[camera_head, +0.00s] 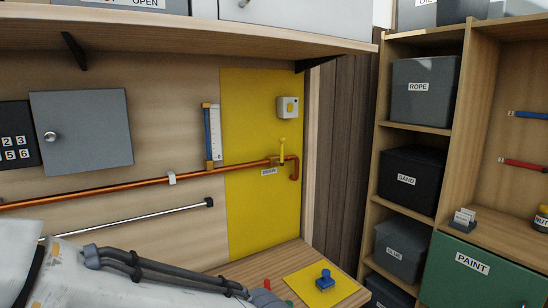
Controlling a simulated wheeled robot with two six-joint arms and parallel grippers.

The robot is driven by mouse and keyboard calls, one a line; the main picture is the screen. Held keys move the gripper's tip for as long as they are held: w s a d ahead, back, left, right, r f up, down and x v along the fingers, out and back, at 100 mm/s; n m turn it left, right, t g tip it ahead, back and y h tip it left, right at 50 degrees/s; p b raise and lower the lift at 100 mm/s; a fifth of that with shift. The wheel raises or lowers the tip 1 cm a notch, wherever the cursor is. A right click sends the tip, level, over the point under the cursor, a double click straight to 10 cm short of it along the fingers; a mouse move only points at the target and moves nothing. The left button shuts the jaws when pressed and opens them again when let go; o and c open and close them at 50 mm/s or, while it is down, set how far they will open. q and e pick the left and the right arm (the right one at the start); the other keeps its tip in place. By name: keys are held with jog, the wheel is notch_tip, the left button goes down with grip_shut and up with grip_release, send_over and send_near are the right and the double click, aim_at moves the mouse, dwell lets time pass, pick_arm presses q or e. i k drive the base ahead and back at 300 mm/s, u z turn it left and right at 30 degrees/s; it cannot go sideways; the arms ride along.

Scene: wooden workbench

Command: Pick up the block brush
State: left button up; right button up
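I cannot make out a block brush for certain. A small blue object with a knob-like top (325,280) stands on a yellow mat (298,285) on the bench at the bottom right. A small grey and white object (464,218) sits on the shelf top at the right; it is too small to tell what it is. A white and grey arm of mine with dark cables comes in from the lower left. No gripper fingers show clearly in this view.
A copper pipe (120,183) with a yellow-handled valve (282,152) runs along the wall. Shelves at the right hold grey and black bins and a green PAINT box (472,272). Small red and green pieces lie at the bottom edge beside the mat.

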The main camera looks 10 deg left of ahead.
aim_at(324, 283)
jog(key=z, duration=0.35)
jog(key=i, duration=1.5)
jog(key=u, duration=0.65)
